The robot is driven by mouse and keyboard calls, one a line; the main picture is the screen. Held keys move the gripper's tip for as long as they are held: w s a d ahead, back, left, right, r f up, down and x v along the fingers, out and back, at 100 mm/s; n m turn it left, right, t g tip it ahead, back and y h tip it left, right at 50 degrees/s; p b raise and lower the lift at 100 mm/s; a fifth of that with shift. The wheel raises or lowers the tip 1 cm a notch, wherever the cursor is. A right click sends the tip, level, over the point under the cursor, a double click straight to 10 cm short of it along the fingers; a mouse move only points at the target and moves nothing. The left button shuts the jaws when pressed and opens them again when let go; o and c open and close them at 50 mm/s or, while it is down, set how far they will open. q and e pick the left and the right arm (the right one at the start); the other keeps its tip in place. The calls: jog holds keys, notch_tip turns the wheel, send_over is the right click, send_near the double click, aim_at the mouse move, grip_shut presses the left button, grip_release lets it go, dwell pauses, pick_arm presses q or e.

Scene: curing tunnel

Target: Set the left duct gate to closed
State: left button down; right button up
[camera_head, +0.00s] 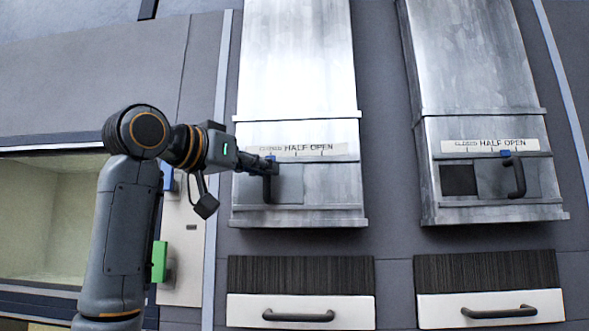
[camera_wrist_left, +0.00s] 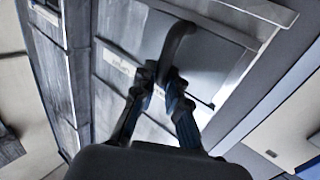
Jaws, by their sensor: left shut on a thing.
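The left duct gate (camera_head: 290,184) is a grey sliding plate low on the left metal duct. Its dark upright handle (camera_head: 269,188) is near the left end of the slot, under the CLOSED side of the label (camera_head: 296,149). A small blue marker shows at the handle's top. My left gripper (camera_head: 269,166) is shut on the handle's upper part. In the left wrist view the fingers (camera_wrist_left: 160,78) close around the curved dark handle (camera_wrist_left: 178,42). My gripper partly hides the slot's left end and the label's start. My right gripper is not in view.
The right duct's gate handle (camera_head: 516,177) stands near the middle of its slot, with a dark opening (camera_head: 459,180) to its left. Drawers with bar handles (camera_head: 298,316) are below. A green block (camera_head: 160,261) sits on the panel beside my left arm.

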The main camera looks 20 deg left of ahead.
pick_arm(q)
jog(key=shift+s+a, duration=0.1)
jog(key=shift+a, duration=0.05)
jog(key=c, duration=1.6)
grip_release()
jog(key=shift+a, duration=0.1)
jog(key=shift+o, duration=1.2)
jog(key=shift+a, duration=0.1)
jog(key=v, duration=1.2)
jog(key=shift+s+a, duration=0.15)
